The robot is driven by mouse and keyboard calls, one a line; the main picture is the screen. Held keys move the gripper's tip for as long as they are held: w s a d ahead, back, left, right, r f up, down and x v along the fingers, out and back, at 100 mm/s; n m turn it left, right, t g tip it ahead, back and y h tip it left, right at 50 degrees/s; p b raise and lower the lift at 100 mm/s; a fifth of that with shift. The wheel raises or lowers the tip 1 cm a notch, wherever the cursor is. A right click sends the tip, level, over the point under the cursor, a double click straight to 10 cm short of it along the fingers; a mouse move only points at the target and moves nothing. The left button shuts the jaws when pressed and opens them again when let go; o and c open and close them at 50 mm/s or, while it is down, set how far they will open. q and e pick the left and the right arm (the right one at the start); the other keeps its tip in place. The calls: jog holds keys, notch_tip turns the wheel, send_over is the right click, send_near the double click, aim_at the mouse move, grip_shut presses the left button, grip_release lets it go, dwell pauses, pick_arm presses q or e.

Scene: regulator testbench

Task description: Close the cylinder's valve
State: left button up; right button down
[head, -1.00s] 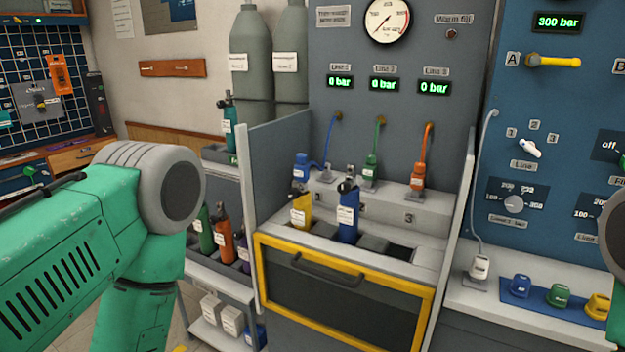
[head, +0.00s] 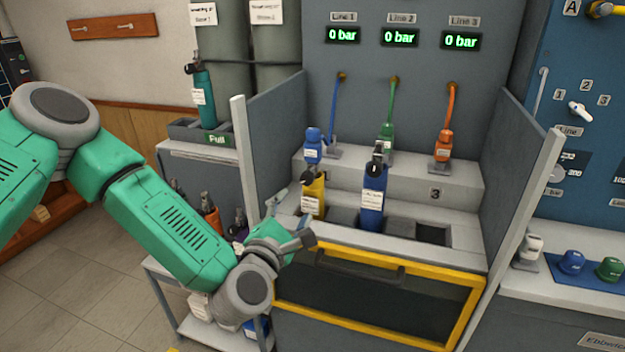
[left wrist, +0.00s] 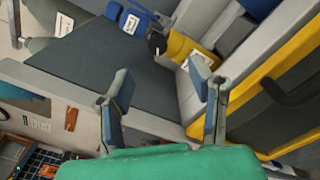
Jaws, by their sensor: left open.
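A yellow cylinder (head: 314,202) stands in the left slot of the bench, with its dark valve (head: 318,176) on top. The yellow cylinder also shows in the left wrist view (left wrist: 180,46), its dark valve end (left wrist: 157,43) towards the left. A blue cylinder (head: 372,207) stands in the middle slot, also with a dark valve on top. My left gripper (head: 293,221) is open and empty, just left of and in front of the yellow cylinder, apart from it. In the left wrist view the open fingers (left wrist: 162,88) have the yellow cylinder beyond them. My right gripper is out of view.
Blue (head: 313,147), green (head: 386,138) and orange (head: 442,148) hose connectors stand on the ledge behind. Side panels (head: 277,126) flank the bay. A yellow-framed door (head: 385,290) is below. The right slot (head: 433,235) is empty. All three line displays read 0 bar.

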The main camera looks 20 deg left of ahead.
aim_at(307, 181)
pick_arm(q)
jog(key=w, duration=1.2)
jog(key=shift+f, duration=0.15)
jog(key=shift+a+f, duration=0.1)
jog(key=shift+a, duration=0.85)
grip_shut()
jog(key=shift+w+d, duration=0.15)
jog(key=shift+d, duration=0.5)
